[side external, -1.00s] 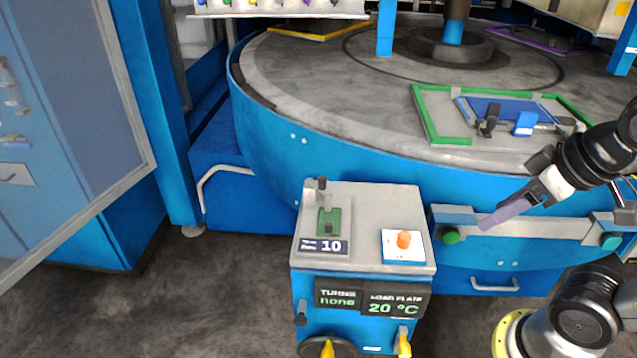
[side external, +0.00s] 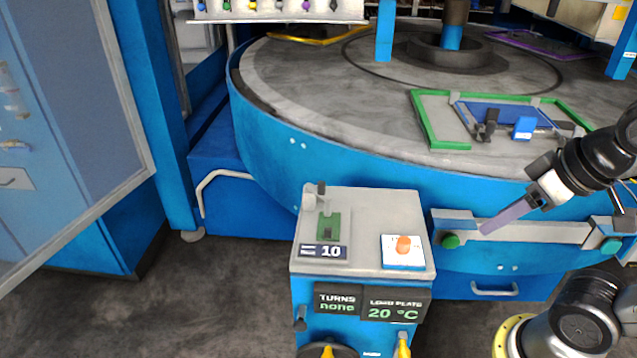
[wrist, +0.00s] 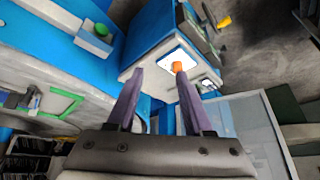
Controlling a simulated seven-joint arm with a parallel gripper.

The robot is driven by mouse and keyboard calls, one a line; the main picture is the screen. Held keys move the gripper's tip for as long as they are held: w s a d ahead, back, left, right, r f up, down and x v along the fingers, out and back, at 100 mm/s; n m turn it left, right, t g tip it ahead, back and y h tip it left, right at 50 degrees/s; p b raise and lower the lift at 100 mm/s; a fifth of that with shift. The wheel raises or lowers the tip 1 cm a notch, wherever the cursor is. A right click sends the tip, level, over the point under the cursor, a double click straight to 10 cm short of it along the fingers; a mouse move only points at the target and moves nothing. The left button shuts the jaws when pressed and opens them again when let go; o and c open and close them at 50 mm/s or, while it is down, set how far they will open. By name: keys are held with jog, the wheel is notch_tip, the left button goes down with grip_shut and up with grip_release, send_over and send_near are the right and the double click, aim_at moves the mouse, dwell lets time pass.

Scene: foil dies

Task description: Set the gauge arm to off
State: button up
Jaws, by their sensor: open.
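No part is labelled as a gauge arm, so I cannot tell for certain which one it is. On the console top, a dark-tipped lever (side external: 321,190) stands upright at the far end of a green slot plate (side external: 328,227), above a label reading 10. A small dark handle (side external: 300,319) is on the console's front left. My gripper (side external: 484,230) hangs right of the console, in front of the turntable's side, touching nothing that I can see. In the wrist view its two purple fingers (wrist: 159,76) are apart and empty, with the orange button beyond them.
The console (side external: 375,200) carries an orange button (side external: 403,244) on a white plate and a display (side external: 367,302) reading TURNS none, LOAD PLATE 20 °C. A grey bar (side external: 515,231) with green knobs is behind my gripper. A green-framed plate (side external: 431,120) lies on the turntable (side external: 340,90).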

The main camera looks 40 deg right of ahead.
jog(key=w+a+r+m+g, duration=0.3)
jog(key=w+r+m, duration=1.1)
jog(key=r, duration=0.3)
jog(key=m+g, duration=0.2)
jog(key=g, duration=0.1)
send_over(321, 183)
notch_tip(321, 183, down, 9)
notch_tip(321, 183, down, 13)
jog(key=shift+f, duration=0.15)
grip_shut()
